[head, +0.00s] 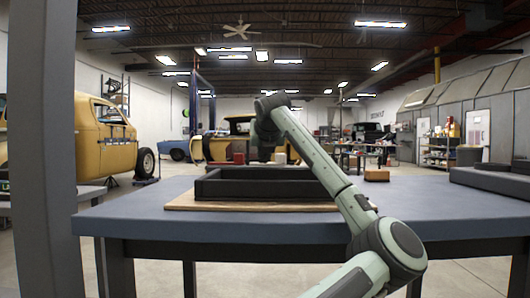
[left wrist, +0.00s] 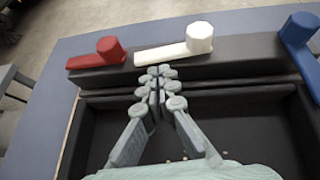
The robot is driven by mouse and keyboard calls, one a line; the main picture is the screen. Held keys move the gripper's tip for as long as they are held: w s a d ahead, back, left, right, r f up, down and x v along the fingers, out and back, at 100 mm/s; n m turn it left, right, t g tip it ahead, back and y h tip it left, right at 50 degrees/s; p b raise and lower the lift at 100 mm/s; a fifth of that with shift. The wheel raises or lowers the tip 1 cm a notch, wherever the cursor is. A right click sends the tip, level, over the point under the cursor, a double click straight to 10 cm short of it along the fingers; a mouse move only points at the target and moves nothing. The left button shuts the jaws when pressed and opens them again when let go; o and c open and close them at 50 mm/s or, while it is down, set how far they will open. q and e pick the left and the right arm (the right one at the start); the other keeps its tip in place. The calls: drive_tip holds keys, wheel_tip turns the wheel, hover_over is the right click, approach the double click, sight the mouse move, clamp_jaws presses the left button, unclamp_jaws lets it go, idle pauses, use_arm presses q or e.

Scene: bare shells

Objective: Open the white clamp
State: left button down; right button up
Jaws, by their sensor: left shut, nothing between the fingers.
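The white clamp (left wrist: 165,53) shows in the left wrist view as a flat bar with a raised round knob at its right end. It lies along the far wall of a dark tray (left wrist: 235,70). In the head view a small pale part of the white clamp (head: 281,158) shows behind the tray. My left gripper (left wrist: 158,82) is shut and empty. Its fingertips are just on the near side of the white bar, toward its left half; whether they touch it I cannot tell. My right gripper is not in view.
A red clamp (left wrist: 100,54) lies to the left of the white one and a blue clamp (left wrist: 300,38) to the right. The tray sits on a brown board on the blue-grey table (head: 450,212). A small brown block (head: 376,175) stands to the right.

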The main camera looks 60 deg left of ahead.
use_arm(q)
drive_tip(key=shift+x, duration=1.4)
drive_tip(key=shift+w+a+b, duration=0.15)
drive_tip(key=shift+a+b, duration=0.4)
drive_tip(key=shift+a, duration=0.3)
drive_tip(key=shift+r, duration=0.1)
